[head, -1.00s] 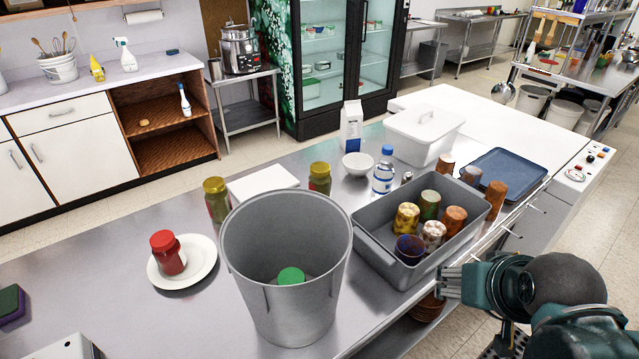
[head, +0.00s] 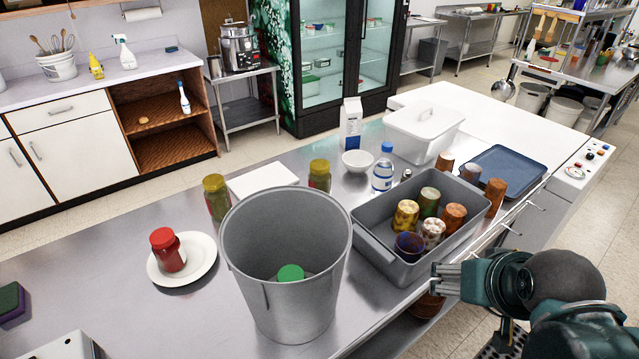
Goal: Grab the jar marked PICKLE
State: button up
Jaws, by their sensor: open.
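Several jars stand on the steel counter, and I cannot read the word PICKLE on any of them. A jar with a yellow-green lid (head: 216,197) stands left of the grey bucket. A similar jar (head: 319,176) stands behind the bucket. A red jar (head: 168,250) sits on a white plate (head: 207,268) at the left. A green-lidded container (head: 290,274) is down inside the grey bucket (head: 304,318), its body mostly hidden. My gripper (head: 436,280) is open and empty at the counter's front edge, right of the bucket and well away from the jars.
A grey bin (head: 372,260) of several cups lies between my gripper and the counter's back. A water bottle (head: 383,169), white bowl (head: 357,162), carton (head: 350,124), white box (head: 262,180) and blue tray (head: 507,172) stand around. Bare counter (head: 110,260) lies at the left.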

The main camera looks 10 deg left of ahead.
jog(key=shift+r, duration=0.1)
jog(key=w+a+r+m+g+p, duration=0.1)
jog(key=w+a+r+p, duration=0.2)
jog(key=w+r, duration=0.35)
jog(key=w+a+r+m+g+p, duration=0.1)
jog(key=w+a+r+m+p, duration=0.2)
jog(key=w+r, duration=0.35)
jog(key=m+g+p, duration=0.5)
jog(key=m+p, duration=0.1)
jog(key=p, duration=0.9)
send_over(320, 164)
jog(key=f, duration=0.8)
jog(key=shift+w+a+f, duration=0.1)
jog(key=shift+w+a, duration=0.1)
notch_tip(320, 164, down, 5)
jog(key=shift+s+d+r, duration=0.1)
jog(key=shift+d+r, duration=0.05)
jog(key=shift+f, duration=0.2)
